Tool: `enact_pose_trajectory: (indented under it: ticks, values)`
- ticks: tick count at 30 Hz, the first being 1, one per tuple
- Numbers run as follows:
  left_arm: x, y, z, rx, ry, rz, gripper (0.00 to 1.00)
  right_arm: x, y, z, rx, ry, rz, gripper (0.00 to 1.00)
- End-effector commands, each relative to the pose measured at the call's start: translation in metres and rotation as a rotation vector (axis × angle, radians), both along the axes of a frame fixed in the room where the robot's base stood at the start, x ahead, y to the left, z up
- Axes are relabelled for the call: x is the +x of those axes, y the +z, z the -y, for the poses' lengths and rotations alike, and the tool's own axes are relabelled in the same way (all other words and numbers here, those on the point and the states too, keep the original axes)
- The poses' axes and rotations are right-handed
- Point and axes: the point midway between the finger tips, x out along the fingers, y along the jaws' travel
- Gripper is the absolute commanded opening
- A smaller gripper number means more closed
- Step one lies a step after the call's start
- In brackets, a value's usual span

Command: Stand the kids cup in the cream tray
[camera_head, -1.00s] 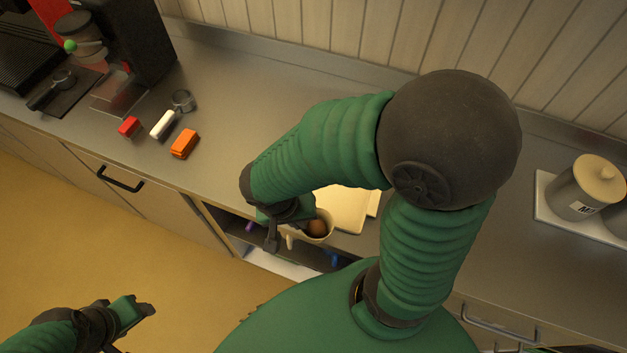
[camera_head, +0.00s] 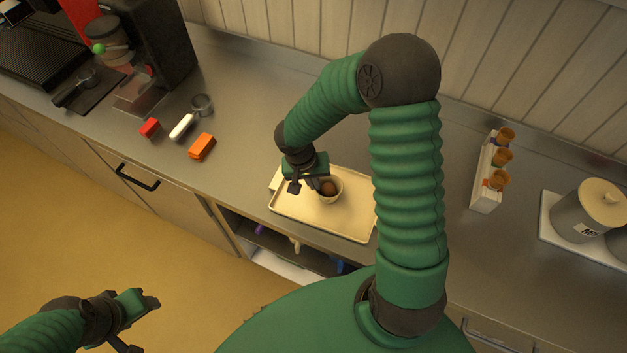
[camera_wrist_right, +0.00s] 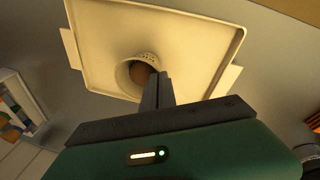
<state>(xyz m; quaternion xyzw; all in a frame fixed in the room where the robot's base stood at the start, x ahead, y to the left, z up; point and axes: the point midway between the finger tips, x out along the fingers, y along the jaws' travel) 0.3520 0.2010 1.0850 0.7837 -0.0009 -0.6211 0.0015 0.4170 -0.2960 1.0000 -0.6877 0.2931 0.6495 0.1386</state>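The kids cup (camera_head: 335,197) is a small cream cup with a brown ball inside, upright over the middle of the cream tray (camera_head: 345,233). My right gripper (camera_head: 316,184) reaches down at the cup's left side and appears shut on its wall. In the right wrist view the fingers (camera_wrist_right: 157,90) overlap the rim of the cup (camera_wrist_right: 127,78), with the tray (camera_wrist_right: 200,22) behind. I cannot tell whether the cup's base touches the tray. My left gripper (camera_head: 146,322) is open and empty, over the floor at lower left.
A white rack with brown cones (camera_head: 486,185) and a lidded canister (camera_head: 583,215) stand at right. An open compartment (camera_head: 270,240) lies below the counter's front edge.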

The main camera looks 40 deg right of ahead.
Motion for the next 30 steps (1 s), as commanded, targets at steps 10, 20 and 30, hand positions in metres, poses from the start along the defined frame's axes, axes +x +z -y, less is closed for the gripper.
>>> enact_pose_trajectory:
  ticks: [10, 20, 30]
  values:
    - [0.0, -0.001, 0.0, 0.0, 0.0, 0.0, 0.52, 0.0, -0.007, 0.0, 0.0, 0.0, 0.004, 0.04]
    - [0.0, 0.0, 0.0, 0.0, 0.0, 0.0, 0.52, 0.0, -0.006, -0.001, 0.0, 0.0, 0.002, 0.23]
    - [0.0, 0.004, 0.0, 0.0, 0.0, 0.0, 0.52, 0.002, 0.031, -0.007, -0.002, 0.0, 0.008, 0.23]
